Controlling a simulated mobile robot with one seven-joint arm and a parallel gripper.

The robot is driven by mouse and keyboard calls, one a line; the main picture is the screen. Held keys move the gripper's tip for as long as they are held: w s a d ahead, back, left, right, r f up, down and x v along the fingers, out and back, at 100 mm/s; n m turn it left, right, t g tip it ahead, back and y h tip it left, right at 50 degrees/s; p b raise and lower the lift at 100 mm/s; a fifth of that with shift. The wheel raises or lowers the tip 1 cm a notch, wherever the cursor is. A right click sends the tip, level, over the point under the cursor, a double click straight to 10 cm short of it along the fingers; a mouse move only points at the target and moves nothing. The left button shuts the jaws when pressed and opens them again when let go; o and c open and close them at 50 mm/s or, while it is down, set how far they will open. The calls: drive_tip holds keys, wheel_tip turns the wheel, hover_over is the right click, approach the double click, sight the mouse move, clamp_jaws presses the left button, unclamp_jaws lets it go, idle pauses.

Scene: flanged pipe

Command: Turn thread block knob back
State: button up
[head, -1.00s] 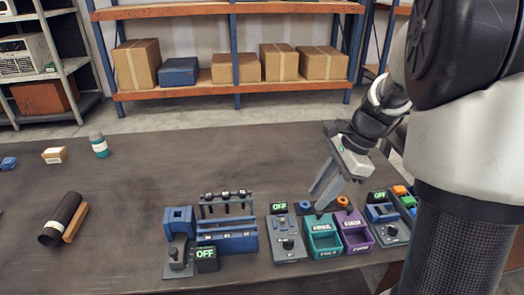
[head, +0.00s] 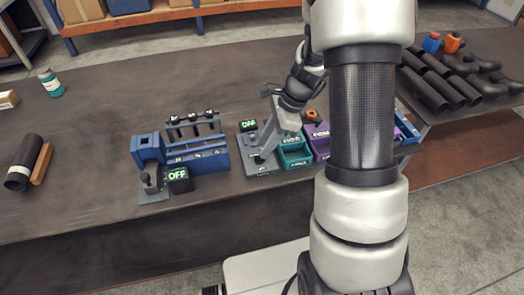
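A grey control block (head: 255,168) with a small display (head: 248,125) reading OFF stands near the table's front edge, just left of the teal bin. My gripper (head: 262,155) points down over this block, with its fingertips at or just above the block's front part, where its knob is. The fingers cover most of that knob. I cannot tell whether they touch it or how far apart they are. A blue station (head: 150,150) further left has its own OFF display (head: 179,174). No label shows which one is the thread block.
A teal bin (head: 295,154) and a purple bin (head: 317,137) stand right of the grey block. A blue rack (head: 205,157) stands on its left. A black pipe (head: 24,162) lies at far left. Several dark pipes (head: 424,90) lie at right. The table behind is mostly clear.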

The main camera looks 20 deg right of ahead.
drive_tip(key=shift+x, duration=1.55)
drive_tip(key=shift+c, duration=0.3)
clamp_jaws()
drive_tip(key=shift+r, duration=0.1)
drive_tip(key=n+g, duration=0.1)
drive_tip(key=n, duration=0.1)
drive_tip(key=n+g+p, duration=0.1)
drive_tip(key=n, duration=0.1)
drive_tip(key=shift+w+n, duration=0.2)
drive_tip(key=shift+n, duration=0.2)
drive_tip(key=n+g+h, duration=0.1)
drive_tip(key=n, duration=0.3)
drive_tip(key=shift+w+a+n, duration=0.1)
drive_tip(key=shift+n, duration=0.3)
drive_tip(key=shift+g, duration=0.4)
